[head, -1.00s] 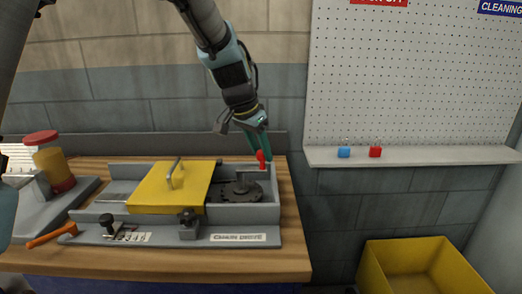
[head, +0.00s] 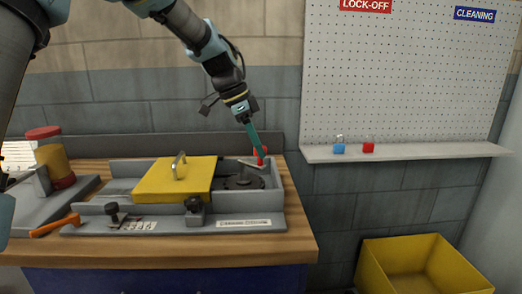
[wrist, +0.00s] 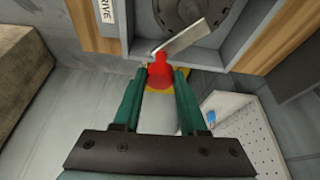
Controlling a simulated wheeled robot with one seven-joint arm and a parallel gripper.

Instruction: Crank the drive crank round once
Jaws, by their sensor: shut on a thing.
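The drive crank has a grey arm and a red handle (head: 261,151), at the right end of the grey machine tray (head: 250,204) on the bench. In the wrist view the red handle (wrist: 160,72) sits between the green fingertips of my gripper (wrist: 160,80), which is shut on it. The crank arm (wrist: 181,37) runs from the handle up and right over a dark round wheel (wrist: 190,12). In the head view my gripper (head: 258,146) comes down from above, tilted, and partly hides the handle. The dark wheel (head: 238,182) shows beside the yellow cover.
A yellow cover with a grey handle (head: 170,190) lies left of the wheel. Black knobs (head: 195,205) stand along the front ledge. An orange-handled tool (head: 55,226) and a jar (head: 55,165) are at left. Padlocks sit on the pegboard shelf (head: 400,152); a yellow bin (head: 415,270) is below.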

